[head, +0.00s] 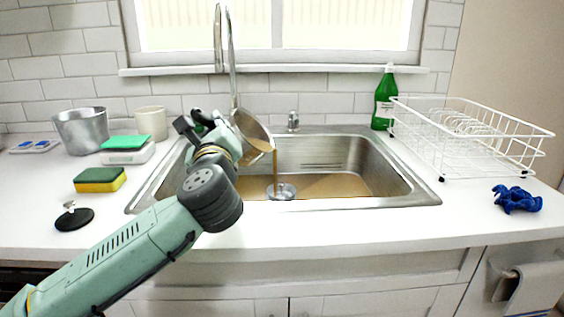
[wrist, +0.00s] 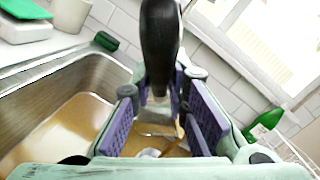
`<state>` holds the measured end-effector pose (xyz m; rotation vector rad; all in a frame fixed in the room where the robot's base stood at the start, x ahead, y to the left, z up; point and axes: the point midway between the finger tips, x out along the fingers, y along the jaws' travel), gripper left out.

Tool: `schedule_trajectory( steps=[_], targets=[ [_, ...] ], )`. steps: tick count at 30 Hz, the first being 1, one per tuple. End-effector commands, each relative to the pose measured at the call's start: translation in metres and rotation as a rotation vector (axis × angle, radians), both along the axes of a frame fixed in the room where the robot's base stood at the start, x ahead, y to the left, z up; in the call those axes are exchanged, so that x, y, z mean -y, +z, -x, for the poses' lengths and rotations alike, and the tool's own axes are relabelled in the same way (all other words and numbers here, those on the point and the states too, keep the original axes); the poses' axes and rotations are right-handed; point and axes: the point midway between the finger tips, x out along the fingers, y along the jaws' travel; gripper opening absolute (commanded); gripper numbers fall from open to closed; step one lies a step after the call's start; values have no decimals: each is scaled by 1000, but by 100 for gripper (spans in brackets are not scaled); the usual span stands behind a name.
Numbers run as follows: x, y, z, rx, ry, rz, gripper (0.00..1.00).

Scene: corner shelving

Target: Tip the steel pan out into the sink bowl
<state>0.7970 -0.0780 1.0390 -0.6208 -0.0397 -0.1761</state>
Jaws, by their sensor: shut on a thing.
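The steel pan (head: 252,130) is tilted over the left part of the sink bowl (head: 330,153). A stream of brown liquid (head: 275,170) falls from its lip into the bowl, and brown liquid covers the bowl's floor. My gripper (head: 205,128) is at the pan's handle side, left of the pan. In the wrist view my gripper (wrist: 160,120) is shut on the pan's black handle (wrist: 160,45), which stands between the purple pads. The pan's body is mostly hidden in the wrist view. A round metal drain piece (head: 281,191) sits in the bowl near its front.
A tall faucet (head: 231,55) rises close behind the pan. On the left counter are a metal pot (head: 82,130), a cream cup (head: 151,122), sponges (head: 100,179) and a black stopper (head: 74,217). A green bottle (head: 385,98), white dish rack (head: 470,140) and blue cloth (head: 517,199) are right.

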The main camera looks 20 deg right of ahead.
Motion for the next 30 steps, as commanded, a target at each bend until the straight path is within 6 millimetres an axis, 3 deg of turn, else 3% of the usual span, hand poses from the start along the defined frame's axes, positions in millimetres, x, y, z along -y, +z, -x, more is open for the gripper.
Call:
schedule_trajectory(
  steps=[30],
  targets=[
    [11,12,7,67,-2,-109,0]
  ],
)
